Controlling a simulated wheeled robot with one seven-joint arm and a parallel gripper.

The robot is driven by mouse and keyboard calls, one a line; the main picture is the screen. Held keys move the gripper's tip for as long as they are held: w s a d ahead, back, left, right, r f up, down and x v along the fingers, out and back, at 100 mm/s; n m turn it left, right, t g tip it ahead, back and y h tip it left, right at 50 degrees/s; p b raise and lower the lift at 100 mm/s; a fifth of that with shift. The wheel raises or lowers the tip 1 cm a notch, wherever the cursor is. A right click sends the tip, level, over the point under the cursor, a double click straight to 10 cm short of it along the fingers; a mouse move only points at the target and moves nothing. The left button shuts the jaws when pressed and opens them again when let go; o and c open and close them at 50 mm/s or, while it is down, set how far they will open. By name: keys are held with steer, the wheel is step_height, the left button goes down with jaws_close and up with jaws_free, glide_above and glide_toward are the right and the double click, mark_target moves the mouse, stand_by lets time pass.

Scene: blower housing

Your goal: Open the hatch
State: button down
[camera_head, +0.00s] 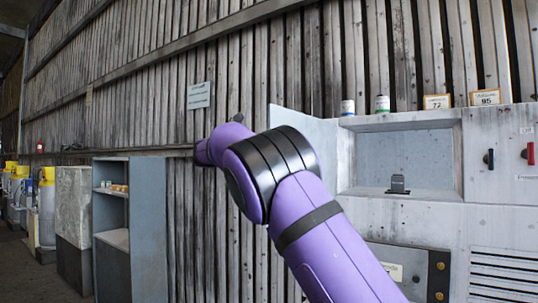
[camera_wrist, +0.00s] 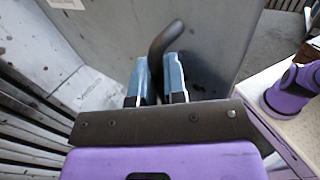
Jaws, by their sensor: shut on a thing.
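The hatch is a light grey panel (camera_head: 308,130) standing swung out at the left side of the cabinet's open compartment (camera_head: 410,150) in the head view. My purple arm hides its lower part. In the wrist view the grey hatch panel (camera_wrist: 225,40) fills the upper middle, with a dark bent handle (camera_wrist: 166,40) in front of it. My gripper (camera_wrist: 159,75) has its blue fingers on both sides of the handle, shut on it.
The compartment holds a small dark item (camera_head: 398,184). Two small containers and number cards stand on the cabinet top (camera_head: 415,115). Red (camera_head: 529,153) and dark handles sit at its right. A grey shelf unit (camera_head: 145,230) stands left, against a slatted wall (camera_head: 215,130).

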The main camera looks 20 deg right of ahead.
steer(key=c, duration=1.2)
jaws_free()
steer(key=shift+a, duration=0.1)
steer(key=v, duration=1)
steer(key=shift+w+a, duration=0.15)
steer(key=shift+a, duration=0.1)
steer(key=shift+d, duration=0.1)
